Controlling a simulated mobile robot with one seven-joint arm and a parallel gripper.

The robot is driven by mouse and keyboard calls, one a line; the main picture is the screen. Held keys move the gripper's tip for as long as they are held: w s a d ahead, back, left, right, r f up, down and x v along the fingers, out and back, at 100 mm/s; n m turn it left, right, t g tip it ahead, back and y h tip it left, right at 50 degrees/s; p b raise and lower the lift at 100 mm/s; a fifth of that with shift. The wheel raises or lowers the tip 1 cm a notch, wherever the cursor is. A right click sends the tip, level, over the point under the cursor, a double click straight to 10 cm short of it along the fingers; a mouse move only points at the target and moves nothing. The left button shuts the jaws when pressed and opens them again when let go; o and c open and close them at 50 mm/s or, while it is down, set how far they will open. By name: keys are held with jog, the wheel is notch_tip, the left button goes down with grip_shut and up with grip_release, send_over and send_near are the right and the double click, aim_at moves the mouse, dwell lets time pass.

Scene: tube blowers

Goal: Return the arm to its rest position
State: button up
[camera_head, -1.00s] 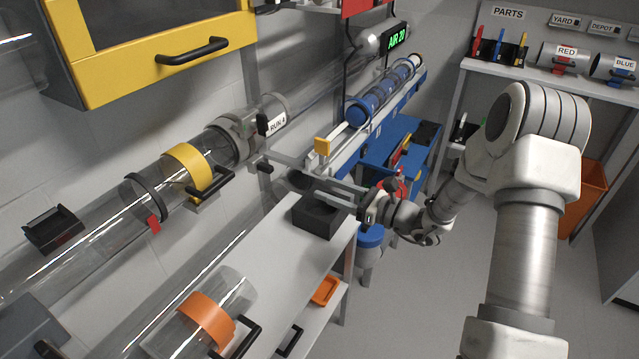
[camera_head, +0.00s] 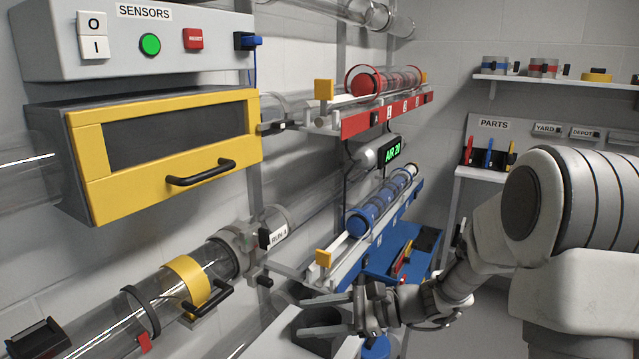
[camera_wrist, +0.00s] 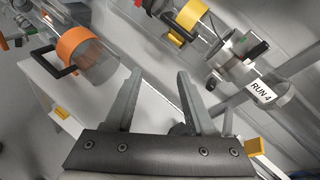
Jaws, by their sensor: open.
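My gripper (camera_head: 335,315) is at the lower middle of the head view, at the end of my arm, which comes in from the right. Its two fingers are spread and nothing is between them. In the wrist view the open fingers (camera_wrist: 160,100) point over the white bench (camera_wrist: 52,84). The clear tube labelled RUN 4 (camera_head: 278,236) with its yellow collar (camera_head: 187,280) is to the left of the gripper, apart from it.
A blue rail of canisters (camera_head: 375,215) and a red rail (camera_head: 390,110) stand beyond the gripper. A yellow-framed cabinet (camera_head: 88,165) is at left under a sensor panel (camera_head: 120,62). A clear tube with an orange collar (camera_wrist: 78,48) lies near the bench in the wrist view.

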jog(key=s+d+r+n+g+h, duration=0.1)
jog(key=s+d+r+n+h, duration=0.1)
jog(key=s+n+h, duration=0.4)
jog(key=s+d+r+n+g+h, duration=0.1)
jog(key=s+d+r+n, duration=0.15)
jog(key=s, duration=0.45)
jog(key=s+d+r+n+t+h, duration=0.5)
jog(key=s+d+n+h, duration=0.25)
jog(key=d, duration=0.25)
notch_tip(320, 180, up, 17)
jog(key=p, duration=1.7)
jog(key=shift+d+m, duration=0.2)
jog(key=shift+m, duration=0.1)
jog(key=shift+a, duration=0.1)
